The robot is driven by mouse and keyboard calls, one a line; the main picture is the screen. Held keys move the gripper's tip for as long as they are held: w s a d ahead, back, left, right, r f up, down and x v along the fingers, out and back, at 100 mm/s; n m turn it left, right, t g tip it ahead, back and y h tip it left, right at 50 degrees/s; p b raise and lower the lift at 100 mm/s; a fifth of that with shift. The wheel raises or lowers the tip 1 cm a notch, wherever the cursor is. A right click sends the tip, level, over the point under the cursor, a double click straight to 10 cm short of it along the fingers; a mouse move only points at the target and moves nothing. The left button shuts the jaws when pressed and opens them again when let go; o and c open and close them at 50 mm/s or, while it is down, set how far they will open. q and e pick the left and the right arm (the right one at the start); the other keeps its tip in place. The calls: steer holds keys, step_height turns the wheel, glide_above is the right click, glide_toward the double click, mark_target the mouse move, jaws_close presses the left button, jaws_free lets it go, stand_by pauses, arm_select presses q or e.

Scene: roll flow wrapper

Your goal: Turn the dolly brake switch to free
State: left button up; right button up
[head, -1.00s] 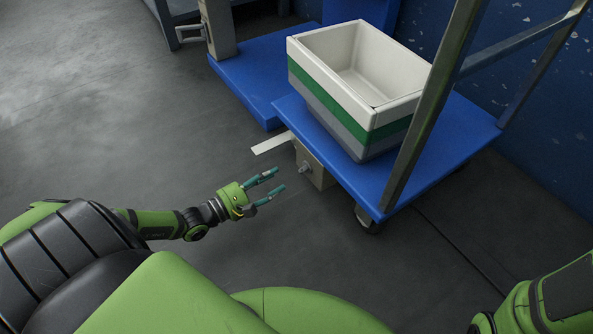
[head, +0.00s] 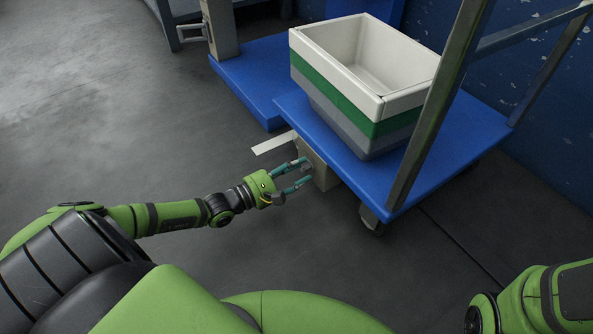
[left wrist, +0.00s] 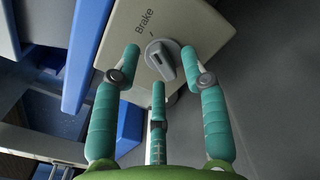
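The dolly brake switch (left wrist: 163,61) is a grey rotary knob with a raised grip bar, on a beige box (left wrist: 190,22) marked "Brake" in the left wrist view. In the head view the box (head: 322,177) hangs under the near edge of the blue dolly (head: 420,185); the knob is mostly hidden by my fingers there. My left gripper (head: 307,173) is open at the box. In the left wrist view its teal fingers (left wrist: 162,62) are spread around the knob, with no clear contact visible. Only part of my right arm shows at the lower right; its gripper is out of view.
Stacked white, green and grey bins (head: 375,103) stand on the dolly, beside a metal handle frame (head: 440,105). A pale strip (head: 274,143) juts out left of the box. Another blue platform (head: 245,85) stands behind. The grey floor at left is clear.

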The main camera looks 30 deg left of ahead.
arm_select(q)
jaws_close()
steer(key=shift+n, duration=0.4)
steer(key=n, duration=0.5)
steer(key=shift+f, duration=0.15)
steer(key=n, duration=0.6)
steer(key=shift+f, duration=0.1)
steer(key=shift+s, duration=0.1)
steer(key=shift+o, duration=1.2)
jaws_free()
